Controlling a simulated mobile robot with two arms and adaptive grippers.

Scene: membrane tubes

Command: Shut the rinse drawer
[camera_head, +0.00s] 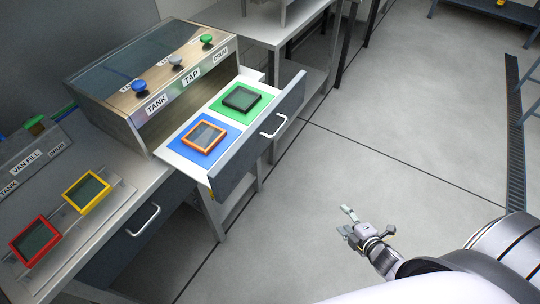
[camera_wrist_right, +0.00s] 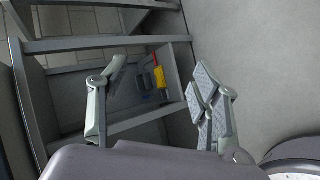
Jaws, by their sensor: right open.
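The open drawer (camera_head: 258,143), which I take as the rinse drawer, stands pulled out of the cabinet (camera_head: 140,85) labelled TANK, TAP and DRUM. It has a dark grey front and a pale bar handle (camera_head: 274,126). My left gripper is not in view.
A red-framed tile (camera_head: 35,240) and a yellow-framed tile (camera_head: 86,192) stand on a rack at left. A shut lower drawer has its own handle (camera_head: 142,220). Blue, green and white knobs top the cabinet. Open floor (camera_head: 400,150) lies right of the drawer.

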